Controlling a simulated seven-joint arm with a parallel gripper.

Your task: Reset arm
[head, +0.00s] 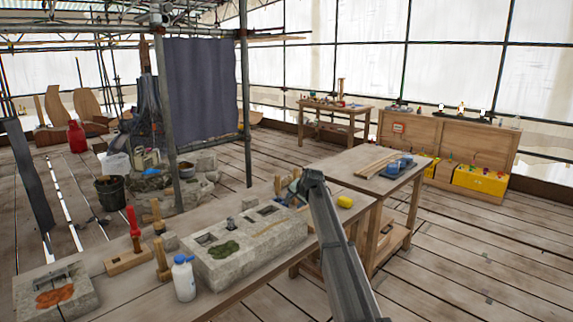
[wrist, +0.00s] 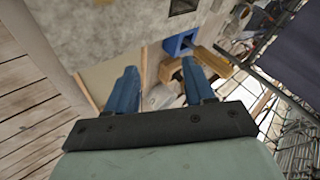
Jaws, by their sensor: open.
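My arm reaches from the lower right in the head view over the workbench (head: 240,298), and my gripper (head: 298,186) is at the far side of the long stone block (head: 250,248). In the wrist view my gripper (wrist: 162,78) shows two blue fingers spread apart with nothing between them. The pale stone surface (wrist: 110,30) fills the upper part of that view, apart from the fingers. In the head view the fingertips are small and partly hidden by my arm.
A white bottle (head: 184,280), wooden-handled tools (head: 160,258) and a smaller stone block (head: 55,292) stand on the bench at left. A yellow object (head: 345,201) lies right of my arm. A scaffold pole (head: 245,95) rises behind. Floor at right is clear.

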